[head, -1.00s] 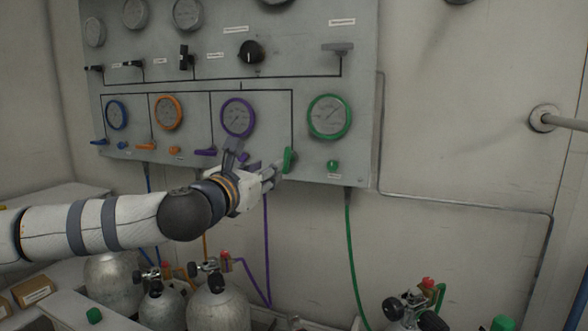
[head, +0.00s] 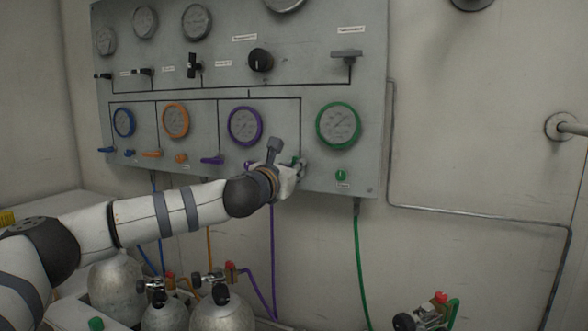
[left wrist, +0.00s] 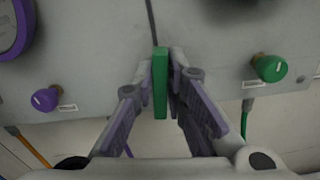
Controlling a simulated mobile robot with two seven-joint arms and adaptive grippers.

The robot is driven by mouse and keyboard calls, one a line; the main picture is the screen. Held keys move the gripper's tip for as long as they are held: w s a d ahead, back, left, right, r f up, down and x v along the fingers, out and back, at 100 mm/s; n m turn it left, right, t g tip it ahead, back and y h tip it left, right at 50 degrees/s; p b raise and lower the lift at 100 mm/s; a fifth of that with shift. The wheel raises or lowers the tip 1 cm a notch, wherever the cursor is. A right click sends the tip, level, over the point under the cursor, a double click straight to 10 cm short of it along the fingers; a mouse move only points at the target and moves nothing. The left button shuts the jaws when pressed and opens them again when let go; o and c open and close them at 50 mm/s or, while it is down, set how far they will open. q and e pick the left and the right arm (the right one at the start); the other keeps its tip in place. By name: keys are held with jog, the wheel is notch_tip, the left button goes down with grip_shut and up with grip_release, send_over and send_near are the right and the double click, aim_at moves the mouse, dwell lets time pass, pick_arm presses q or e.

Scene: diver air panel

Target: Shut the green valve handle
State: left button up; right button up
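The green valve handle (head: 298,160) is on the lower right of the grey panel (head: 365,165), left of and below the green-rimmed gauge (head: 338,125). My left gripper (head: 296,170) is at it and hides most of it in the head view. In the left wrist view the handle (left wrist: 160,88) is a flat green bar standing upright in the picture. The fingers of my left gripper (left wrist: 161,85) lie close along both its sides and appear to clasp it. My right gripper is not in view.
A green knob (head: 341,175) sits right of the handle; it also shows in the left wrist view (left wrist: 270,68). A purple knob (left wrist: 45,98) is on the left. Purple (head: 212,160), orange (head: 151,154) and blue (head: 106,150) levers line the panel's lower edge. Gas cylinders (head: 222,315) stand below.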

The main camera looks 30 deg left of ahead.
pick_arm(q)
jog(key=shift+r, duration=0.1)
grip_shut()
jog(key=m, duration=0.3)
jog(key=shift+d+r+m+p, duration=0.1)
jog(key=shift+m+p, duration=0.3)
jog(key=m, duration=0.3)
jog(key=shift+m, duration=0.3)
jog(key=m, duration=0.3)
jog(key=shift+f+m+p, duration=0.3)
jog(key=m, duration=0.4)
jog(key=shift+d+f+m, duration=0.1)
jog(key=shift+m, duration=0.3)
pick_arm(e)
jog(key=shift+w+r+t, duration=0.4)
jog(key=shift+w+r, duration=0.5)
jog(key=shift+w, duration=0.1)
pick_arm(q)
jog(key=shift+m, duration=0.3)
jog(key=o, duration=0.7)
grip_release()
